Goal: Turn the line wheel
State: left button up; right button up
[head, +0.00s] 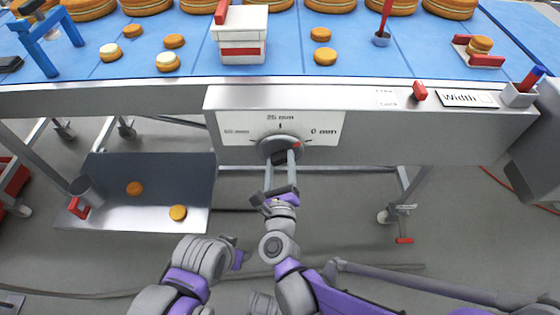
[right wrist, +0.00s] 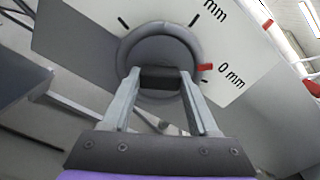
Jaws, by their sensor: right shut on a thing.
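The line wheel (head: 268,146) is a round grey knob on a white dial plate (head: 240,120) on the machine's front. The plate reads 50 mm at left, 25 mm at top and 0 mm at right. The wheel's red pointer (right wrist: 205,67) is turned to the right, close to the 0 mm mark. My right gripper (head: 281,157) reaches up to the wheel. In the right wrist view its two fingers are shut on the dark bar (right wrist: 162,84) across the wheel (right wrist: 160,48). My left arm is low in the head view; its finger opening is unclear.
A blue belt (head: 120,45) with cakes, a white box (head: 240,38) and a blue stand (head: 45,40) lies above the panel. A red slider (head: 419,90) and a Width label (head: 468,98) are at right. A metal tray (head: 150,205) with two cakes is at lower left.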

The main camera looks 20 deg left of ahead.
jog(key=n+p, duration=0.1)
jog(key=n, duration=0.4)
jog(key=shift+n, duration=0.4)
jog(key=n, duration=0.6)
jog(key=shift+p, duration=0.4)
jog(key=n, duration=0.6)
jog(key=shift+n+p, duration=0.3)
jog(key=n, duration=0.5)
jog(key=shift+n, duration=0.4)
jog(key=o, duration=1.4)
jog(key=v, duration=1.1)
jog(key=shift+p, duration=0.3)
